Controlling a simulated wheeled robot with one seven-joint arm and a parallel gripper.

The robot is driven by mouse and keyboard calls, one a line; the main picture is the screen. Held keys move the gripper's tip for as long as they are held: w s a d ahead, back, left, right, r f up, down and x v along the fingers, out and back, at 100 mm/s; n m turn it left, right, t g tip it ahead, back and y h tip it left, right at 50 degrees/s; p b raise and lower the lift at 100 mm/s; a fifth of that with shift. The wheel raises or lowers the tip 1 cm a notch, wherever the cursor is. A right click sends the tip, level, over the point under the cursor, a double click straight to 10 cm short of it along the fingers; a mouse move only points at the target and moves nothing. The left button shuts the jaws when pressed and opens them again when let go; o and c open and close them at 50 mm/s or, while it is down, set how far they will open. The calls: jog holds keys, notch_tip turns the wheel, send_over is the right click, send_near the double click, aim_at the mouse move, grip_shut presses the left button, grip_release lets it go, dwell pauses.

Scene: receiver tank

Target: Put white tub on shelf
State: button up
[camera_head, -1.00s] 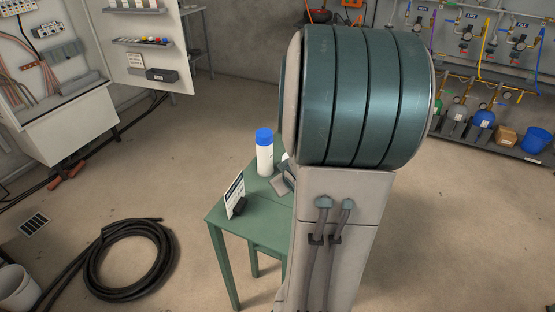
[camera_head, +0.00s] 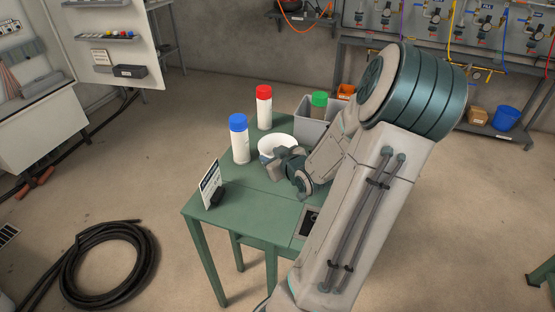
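The white tub (camera_head: 272,143) stands on the green table (camera_head: 238,182), behind my gripper in the head view. My gripper (camera_head: 270,158) is low over the table at the near side of the tub, and its fingers overlap the tub's front in the picture. I cannot tell whether the fingers touch or hold the tub. My arm comes in from the right and hides part of the table. The shelf (camera_head: 465,125) at the back right, under the wall panels, carries several items.
A blue-capped bottle (camera_head: 239,140), a red-capped bottle (camera_head: 264,107) and a grey bin (camera_head: 312,127) with a green-capped bottle surround the tub. A small sign (camera_head: 209,183) stands at the table's left. A blue bucket (camera_head: 506,117) and a brown box (camera_head: 477,115) occupy the shelf. A black hose coil lies on the floor.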

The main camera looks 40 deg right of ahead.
aim_at(263, 154)
jog(key=x, duration=0.4)
jog(key=b+x, duration=0.1)
jog(key=x, duration=0.2)
jog(key=shift+s+d+f, duration=0.1)
jog(key=shift+d+f, duration=0.15)
jog(key=shift+f, duration=0.1)
grip_shut()
